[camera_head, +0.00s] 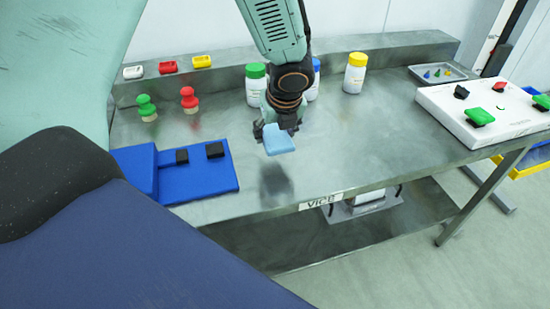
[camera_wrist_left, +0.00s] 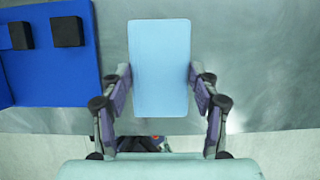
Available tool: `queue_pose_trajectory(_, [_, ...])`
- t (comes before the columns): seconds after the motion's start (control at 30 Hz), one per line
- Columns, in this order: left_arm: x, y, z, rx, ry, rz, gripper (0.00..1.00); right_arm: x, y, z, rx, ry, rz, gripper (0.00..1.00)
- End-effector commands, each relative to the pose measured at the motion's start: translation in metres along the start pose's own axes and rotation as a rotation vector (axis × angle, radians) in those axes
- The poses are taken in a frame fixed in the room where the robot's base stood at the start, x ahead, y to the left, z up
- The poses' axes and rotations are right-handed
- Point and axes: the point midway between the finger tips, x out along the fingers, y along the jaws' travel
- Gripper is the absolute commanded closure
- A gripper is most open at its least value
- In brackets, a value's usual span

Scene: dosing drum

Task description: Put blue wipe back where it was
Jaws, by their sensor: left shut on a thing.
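The blue wipe (camera_head: 280,144) is a small light-blue block held in the air above the metal table, with a dark shadow on the tabletop below it. My left gripper (camera_head: 279,131) is shut on it. In the left wrist view the wipe (camera_wrist_left: 160,65) lies between the two fingers of the left gripper (camera_wrist_left: 160,80), pressed from both sides, its long side pointing away from the wrist. My right gripper is not in view.
A blue fixture (camera_head: 205,178) with two black blocks lies left of the wipe. Red (camera_head: 189,100) and green (camera_head: 147,108) knobbed stamps stand behind it. Lidded bottles (camera_head: 354,75) stand at the back. A white panel (camera_head: 490,112) is at right. The tabletop near the front edge is clear.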

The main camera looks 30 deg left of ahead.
Motion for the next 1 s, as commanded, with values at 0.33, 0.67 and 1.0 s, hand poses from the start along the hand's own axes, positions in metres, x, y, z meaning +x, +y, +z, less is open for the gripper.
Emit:
queue_pose_trajectory(0.33, [0.044, 0.000, -0.019, 0.005, 0.001, 0.000, 0.68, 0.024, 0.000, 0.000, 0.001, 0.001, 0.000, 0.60])
queue_pose_trajectory(0.67, [0.059, 0.000, -0.025, 0.004, -0.001, -0.003, 0.68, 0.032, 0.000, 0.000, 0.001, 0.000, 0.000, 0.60])
queue_pose_trajectory(1.0, [0.062, 0.001, -0.027, 0.005, 0.000, -0.003, 0.35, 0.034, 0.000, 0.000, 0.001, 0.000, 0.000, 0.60])
